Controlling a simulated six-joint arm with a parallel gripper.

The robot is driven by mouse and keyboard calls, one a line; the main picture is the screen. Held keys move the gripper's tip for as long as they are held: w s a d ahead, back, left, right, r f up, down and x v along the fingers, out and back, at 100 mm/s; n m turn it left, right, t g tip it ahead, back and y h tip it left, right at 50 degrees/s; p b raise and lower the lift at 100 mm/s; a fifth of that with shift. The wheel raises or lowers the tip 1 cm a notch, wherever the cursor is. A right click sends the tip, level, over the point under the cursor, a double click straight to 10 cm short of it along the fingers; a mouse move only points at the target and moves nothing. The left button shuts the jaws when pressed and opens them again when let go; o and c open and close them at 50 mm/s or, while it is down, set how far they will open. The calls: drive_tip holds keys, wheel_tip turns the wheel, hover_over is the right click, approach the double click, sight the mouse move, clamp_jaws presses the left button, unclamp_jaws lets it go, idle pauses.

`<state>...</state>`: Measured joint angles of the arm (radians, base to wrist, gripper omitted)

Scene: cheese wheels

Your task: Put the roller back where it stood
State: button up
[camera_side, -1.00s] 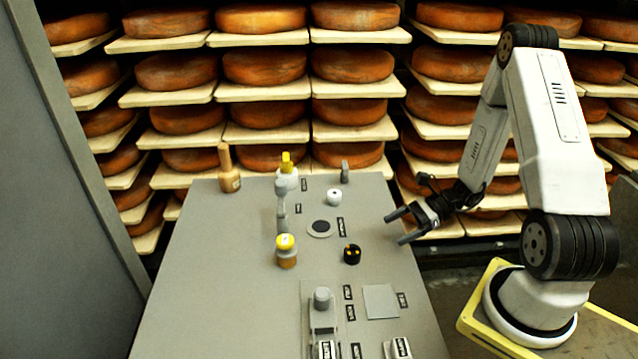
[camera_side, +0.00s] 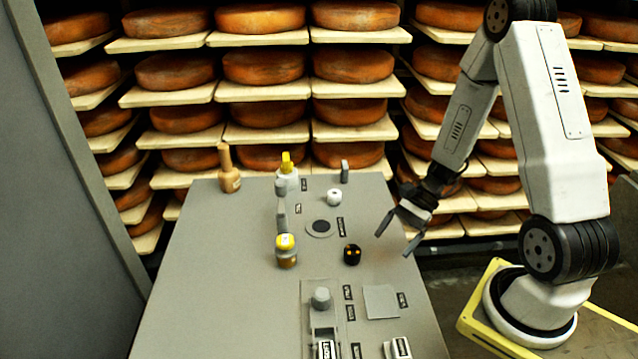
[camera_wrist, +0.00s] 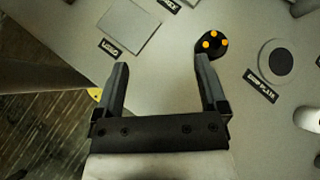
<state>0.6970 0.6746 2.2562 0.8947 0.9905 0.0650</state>
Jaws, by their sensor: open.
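No piece is plainly marked as the roller. A short black cylinder with orange dots on top (camera_side: 352,254) stands upright on the grey table (camera_side: 215,290). It also shows in the wrist view (camera_wrist: 210,46), beyond the tip of the right finger. A small white cylinder (camera_side: 334,197) stands farther back. My gripper (camera_side: 393,246) is open and empty, tilted downward above the table's right edge, to the right of the black cylinder. In the wrist view, its fingers (camera_wrist: 162,64) are apart with only bare table between the tips.
A round plate with a dark centre (camera_side: 320,227) and a flat pale square (camera_side: 381,301) lie with labels. A yellow-topped jar (camera_side: 286,252), a wooden bottle-shaped piece (camera_side: 228,170) and a slotted fixture (camera_side: 321,300) stand around. Cheese shelves (camera_side: 265,92) line the back.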

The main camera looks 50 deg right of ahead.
drive_tip(key=w+a+r+n+t+h, duration=0.1)
drive_tip(key=a+r+n+h, duration=0.6)
drive_tip(key=n, duration=1.1)
drive_tip(key=r+h, duration=0.1)
drive_tip(key=h, duration=0.1)
drive_tip(key=shift+w+r+h, duration=0.3)
drive_tip(key=shift+r+h, duration=0.1)
drive_tip(key=shift+a, duration=0.1)
